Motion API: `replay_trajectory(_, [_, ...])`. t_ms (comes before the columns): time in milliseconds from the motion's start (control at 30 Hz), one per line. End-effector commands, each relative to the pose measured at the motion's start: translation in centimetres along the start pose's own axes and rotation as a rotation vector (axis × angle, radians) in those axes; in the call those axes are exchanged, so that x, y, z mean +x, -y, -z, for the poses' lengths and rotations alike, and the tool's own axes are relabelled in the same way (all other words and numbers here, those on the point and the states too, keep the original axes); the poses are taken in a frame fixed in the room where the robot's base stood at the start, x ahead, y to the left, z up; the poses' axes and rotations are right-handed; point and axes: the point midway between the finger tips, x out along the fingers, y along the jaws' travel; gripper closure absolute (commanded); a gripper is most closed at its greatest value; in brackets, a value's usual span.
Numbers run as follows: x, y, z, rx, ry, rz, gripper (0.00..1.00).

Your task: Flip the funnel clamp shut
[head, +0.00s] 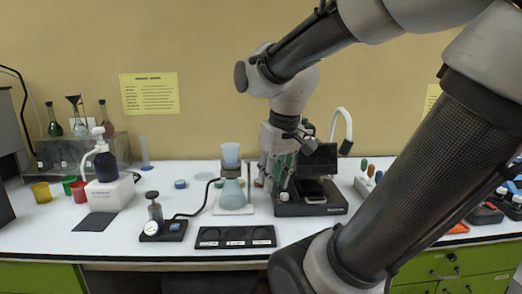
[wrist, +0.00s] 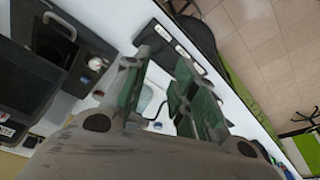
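The filter funnel (head: 230,155) is a pale blue-grey cup on top of a conical flask (head: 232,195) with light blue-green contents. A brownish band (head: 231,172) sits at the joint between them; I cannot tell whether this is the clamp or whether it is open or shut. My gripper (head: 279,170) is just right of the funnel, pointing down, with nothing visible in it. In the wrist view its green-padded fingers (wrist: 160,95) stand apart. A pale, rounded glass shape (wrist: 146,100) shows in the gap, partly hidden by the fingers.
A dark instrument (head: 312,198) stands close right of my gripper. A black three-place tray (head: 235,238) lies in front of the flask. A gauge pump (head: 155,215) with a black hose is to the left. A blue bottle (head: 105,165) stands on a white base farther left.

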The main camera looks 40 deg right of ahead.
Motion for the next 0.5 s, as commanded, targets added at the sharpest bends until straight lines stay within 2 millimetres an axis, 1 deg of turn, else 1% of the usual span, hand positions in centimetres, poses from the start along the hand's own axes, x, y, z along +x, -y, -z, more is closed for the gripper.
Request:
replay_trajectory(33, [0.1,-0.8,1.7,0.028,0.021,-0.009,0.89])
replay_trajectory(100, [0.2,-1.9,4.4,0.065,0.037,-0.02,1.0])
replay_trajectory(167, [0.3,-3.1,6.8,0.099,0.045,-0.03,1.0])
replay_trajectory(200, [0.4,-3.9,8.6,0.121,0.048,-0.037,1.0])
replay_trajectory(267, [0.6,-5.3,11.2,0.156,0.047,-0.047,1.0])
replay_trajectory(300, [0.8,-6.2,13.0,0.179,0.046,-0.055,1.0])
replay_trajectory(433, [1.1,-9.2,18.5,0.244,0.022,-0.076,1.0])
replay_trajectory(500, [0.9,-10.5,21.3,0.272,-0.002,-0.086,1.0])
